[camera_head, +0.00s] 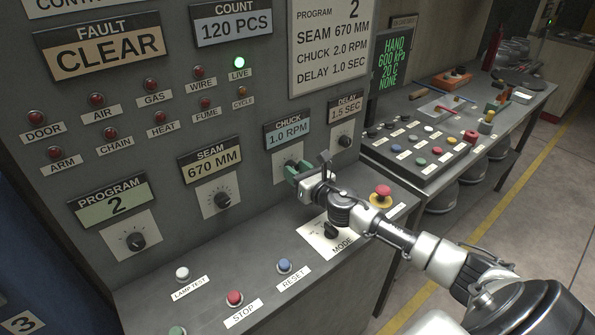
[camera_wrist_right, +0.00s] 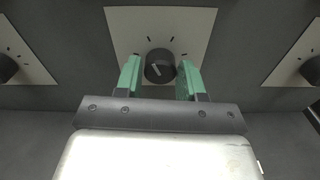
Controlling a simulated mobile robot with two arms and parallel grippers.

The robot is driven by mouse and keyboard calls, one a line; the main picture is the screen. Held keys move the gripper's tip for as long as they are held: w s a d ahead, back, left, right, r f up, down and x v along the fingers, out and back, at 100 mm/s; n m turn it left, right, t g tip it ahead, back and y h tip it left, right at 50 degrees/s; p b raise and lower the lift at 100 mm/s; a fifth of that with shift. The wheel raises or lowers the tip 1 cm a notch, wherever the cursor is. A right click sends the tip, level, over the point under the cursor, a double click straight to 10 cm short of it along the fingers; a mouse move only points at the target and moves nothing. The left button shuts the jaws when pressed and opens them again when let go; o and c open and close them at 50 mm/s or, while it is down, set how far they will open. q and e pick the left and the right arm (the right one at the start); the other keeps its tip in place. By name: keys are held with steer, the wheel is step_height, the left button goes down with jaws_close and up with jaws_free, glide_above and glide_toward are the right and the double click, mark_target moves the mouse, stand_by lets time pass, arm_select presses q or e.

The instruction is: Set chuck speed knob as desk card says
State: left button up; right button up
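The chuck speed knob (camera_wrist_right: 160,65) is a round black knob with a pale pointer mark, on a light dial plate (camera_wrist_right: 185,25) in the right wrist view. In the head view my right gripper (camera_head: 297,172) is at this dial and mostly hides the knob. Its green fingers stand one on each side of the knob, open; I cannot tell whether they touch it. The chuck display (camera_head: 289,135) reads 1.0 RPM. The card (camera_head: 330,40) reads program 2, seam 670 MM, chuck 2.0 RPM, delay 1.0 SEC. My left gripper is not in view.
The seam knob (camera_head: 222,200) is left of the chuck dial and the delay knob (camera_head: 345,141) right. Below, the ledge carries a mode switch (camera_head: 331,231), a red mushroom button (camera_head: 382,191), a stop button (camera_head: 234,298) and a reset button (camera_head: 284,265).

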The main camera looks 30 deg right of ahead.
steer(key=c, duration=0.5)
steer(key=shift+m, duration=0.3)
steer(key=shift+d+f+m+p, duration=0.1)
steer(key=shift+m+p, duration=0.6)
steer(key=shift+m, duration=4.15)
steer(key=shift+d+f+m+p, duration=0.1)
steer(key=shift+m+p, duration=0.6)
steer(key=shift+m, duration=4.15)
steer(key=o, duration=0.9)
